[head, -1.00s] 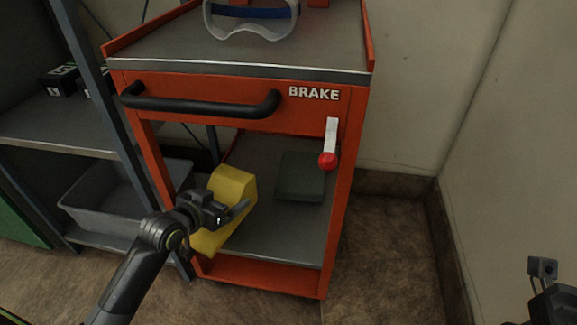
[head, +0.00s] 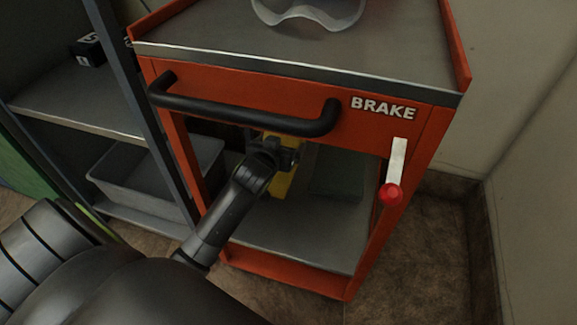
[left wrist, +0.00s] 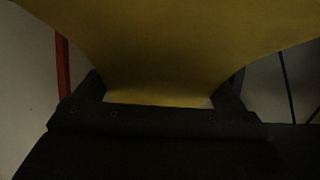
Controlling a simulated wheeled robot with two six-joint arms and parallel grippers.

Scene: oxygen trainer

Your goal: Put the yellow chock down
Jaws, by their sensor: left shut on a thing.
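The yellow chock (head: 284,181) is inside the open bay of the orange trolley, above its lower shelf (head: 300,232). My left gripper (head: 287,156) is shut on the chock, under the black handle; the arm and gripper hide much of the chock. In the left wrist view the chock (left wrist: 170,45) fills the top and middle, between the jaws. I cannot tell whether its underside touches the shelf. My right gripper is not in view.
A dark green box (head: 337,176) sits on the lower shelf right of the chock. The black handle (head: 245,112) and red-knobbed brake lever (head: 392,182) stick out at the front. A grey bin (head: 150,178) stands on the rack at left. The shelf's front is clear.

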